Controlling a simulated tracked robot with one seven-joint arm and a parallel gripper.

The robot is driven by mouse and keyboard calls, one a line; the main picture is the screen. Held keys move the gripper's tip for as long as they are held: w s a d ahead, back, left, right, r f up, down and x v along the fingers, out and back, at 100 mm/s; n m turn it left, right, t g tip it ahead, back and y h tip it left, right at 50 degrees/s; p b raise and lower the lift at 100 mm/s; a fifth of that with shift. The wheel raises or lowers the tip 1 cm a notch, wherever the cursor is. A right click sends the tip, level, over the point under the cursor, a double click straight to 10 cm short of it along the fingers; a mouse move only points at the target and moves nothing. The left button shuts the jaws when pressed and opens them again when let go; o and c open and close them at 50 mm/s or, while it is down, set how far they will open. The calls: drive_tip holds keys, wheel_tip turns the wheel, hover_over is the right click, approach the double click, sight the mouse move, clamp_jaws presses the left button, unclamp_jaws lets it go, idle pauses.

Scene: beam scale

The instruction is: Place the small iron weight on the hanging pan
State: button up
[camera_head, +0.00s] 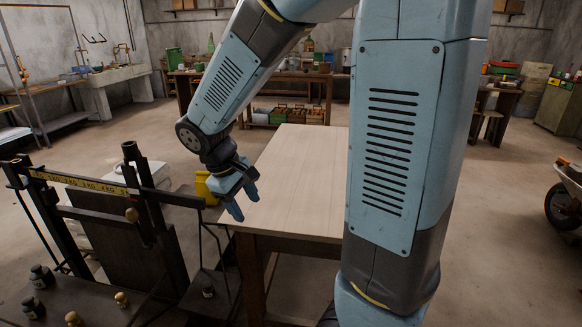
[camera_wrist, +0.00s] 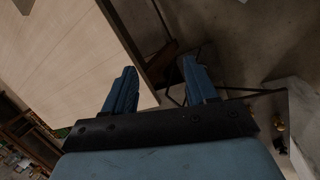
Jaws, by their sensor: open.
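The beam scale stands at the left in the head view, with a dark beam and a yellow graduated strip (camera_head: 85,183). Thin hanger rods (camera_head: 203,245) drop from its right end to the dark hanging pan. A small dark iron weight (camera_head: 208,291) shows low between these rods, seemingly on the pan. Two larger black weights (camera_head: 40,277) (camera_head: 32,307) are at the far left. My gripper (camera_head: 244,204) is open and empty, fingers pointing down, above and right of the hanger, by the table's left edge. Its fingers also show apart in the wrist view (camera_wrist: 160,88).
Brass weights (camera_head: 121,299) (camera_head: 74,318) lie on the scale's dark base. A pale wooden table (camera_head: 305,170) with a clear top stands right of the scale. A yellow object (camera_head: 205,187) shows behind my gripper. A wheelbarrow (camera_head: 565,200) is far right.

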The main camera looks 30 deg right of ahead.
drive_tip(key=s+d+r+m+t+y, duration=0.1)
drive_tip(key=s+d+r+m+t, duration=0.1)
drive_tip(key=s+r, duration=0.4)
drive_tip(key=s+d+r+m+t+y, duration=0.2)
drive_tip(key=s+d+r+m+t, duration=0.1)
drive_tip(key=s+r, duration=0.4)
drive_tip(key=shift+d+r+m+y, duration=0.3)
drive_tip(key=shift+r+m, duration=0.15)
drive_tip(key=shift+m, duration=0.35)
